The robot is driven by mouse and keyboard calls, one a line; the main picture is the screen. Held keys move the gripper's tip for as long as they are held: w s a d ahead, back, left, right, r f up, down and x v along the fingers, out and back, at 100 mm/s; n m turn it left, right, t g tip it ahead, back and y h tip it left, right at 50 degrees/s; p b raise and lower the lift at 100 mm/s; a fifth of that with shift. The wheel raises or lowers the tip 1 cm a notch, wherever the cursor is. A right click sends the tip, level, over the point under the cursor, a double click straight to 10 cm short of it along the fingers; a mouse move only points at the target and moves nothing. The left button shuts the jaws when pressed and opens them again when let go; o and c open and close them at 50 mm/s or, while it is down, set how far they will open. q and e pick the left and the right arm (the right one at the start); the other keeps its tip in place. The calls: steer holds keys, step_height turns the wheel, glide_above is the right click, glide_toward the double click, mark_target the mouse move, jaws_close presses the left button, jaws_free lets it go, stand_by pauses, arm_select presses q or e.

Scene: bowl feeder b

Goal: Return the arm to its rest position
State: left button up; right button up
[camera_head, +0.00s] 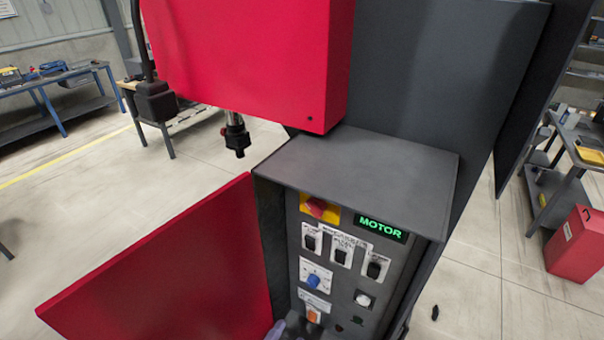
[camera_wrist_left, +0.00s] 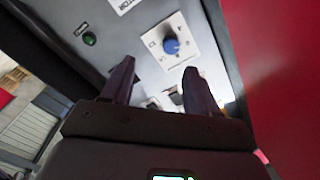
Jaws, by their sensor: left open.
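My left gripper shows in the left wrist view (camera_wrist_left: 156,76) with its two dark fingers spread apart and nothing between them. In the head view only a small greyish part of what looks like my left gripper (camera_head: 287,327) shows at the bottom edge, in front of the lower left of the control panel (camera_head: 335,262). In the wrist view the fingers point at the panel, with the blue knob (camera_wrist_left: 171,46) just beyond and between them. Whether they touch the panel I cannot tell. The blue knob also shows in the head view (camera_head: 313,281). My right gripper is not in view.
A red door-like panel (camera_head: 175,275) stands left of the control box, close beside my gripper. A red housing (camera_head: 250,60) overhangs above. The panel carries black switches, a red-on-yellow switch (camera_head: 317,208) and a lit green MOTOR sign (camera_head: 380,228). Open floor lies further left.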

arm_select(q)
steer(key=s+a+f+n+g+y, duration=0.2)
steer(key=s+a+n+g+y, duration=0.3)
steer(key=s+a, duration=0.45)
steer(key=s+a+f+n+g+y, duration=0.3)
steer(key=s+a+n+g, duration=0.45)
steer(key=s, duration=0.35)
step_height(320, 180, up, 14)
steer(key=p, duration=1.3)
steer(key=shift+p, duration=0.4)
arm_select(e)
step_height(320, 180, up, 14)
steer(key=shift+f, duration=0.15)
arm_select(q)
steer(key=shift+w+m, duration=0.1)
steer(key=shift+m, duration=0.15)
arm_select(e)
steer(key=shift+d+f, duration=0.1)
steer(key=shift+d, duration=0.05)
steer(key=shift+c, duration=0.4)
